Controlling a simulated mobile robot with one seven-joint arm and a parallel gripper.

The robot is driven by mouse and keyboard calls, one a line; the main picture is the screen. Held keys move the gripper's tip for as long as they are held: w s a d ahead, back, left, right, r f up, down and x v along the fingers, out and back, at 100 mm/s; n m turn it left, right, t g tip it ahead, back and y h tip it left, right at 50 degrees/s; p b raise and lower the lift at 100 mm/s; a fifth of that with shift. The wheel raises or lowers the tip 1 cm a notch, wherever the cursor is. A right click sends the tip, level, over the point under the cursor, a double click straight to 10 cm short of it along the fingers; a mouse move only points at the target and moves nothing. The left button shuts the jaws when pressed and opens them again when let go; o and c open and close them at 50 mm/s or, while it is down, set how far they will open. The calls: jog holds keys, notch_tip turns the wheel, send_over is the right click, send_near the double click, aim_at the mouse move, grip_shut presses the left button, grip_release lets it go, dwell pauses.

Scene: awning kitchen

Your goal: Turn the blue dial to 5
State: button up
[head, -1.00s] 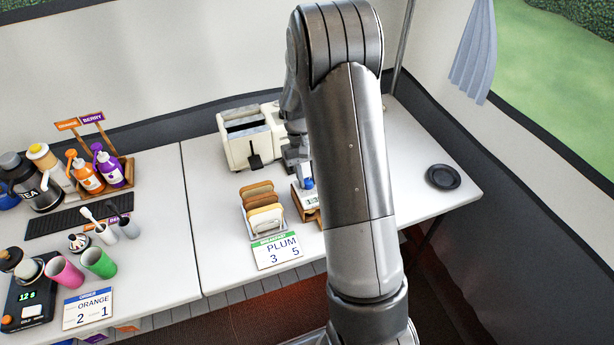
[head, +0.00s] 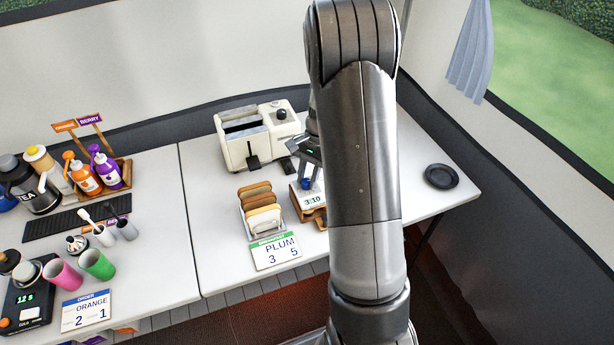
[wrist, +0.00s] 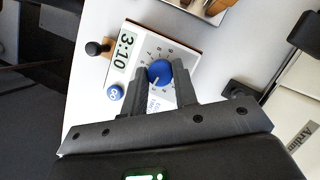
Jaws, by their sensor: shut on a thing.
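The blue dial (wrist: 159,72) sits on a white panel (wrist: 188,44) with printed numbers around it. A white mark on the dial points toward the lower left in the wrist view; I cannot read exactly which number it meets. A display (wrist: 126,52) beside it reads 3:10. My gripper (wrist: 160,84) is shut on the blue dial, one finger on each side. In the head view the dial (head: 306,184) shows just below my gripper (head: 306,170), partly hidden by my arm.
A smaller blue button (wrist: 115,92) is on the same panel. A black plate (head: 441,176) lies at right.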

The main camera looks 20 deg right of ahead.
jog(key=m+t, duration=0.1)
jog(key=m, duration=0.1)
jog(key=m+t, duration=0.1)
jog(key=m, duration=0.2)
jog(key=shift+s+m+y, duration=0.15)
jog(key=shift+m+y, duration=0.15)
jog(key=shift+y, duration=0.1)
jog(key=shift+s+m+t, duration=0.1)
jog(key=shift+m+t, duration=0.8)
jog(key=shift+m, duration=1.3)
jog(key=o, duration=1)
jog(key=v, duration=1.1)
jog(key=shift+s+f, duration=0.1)
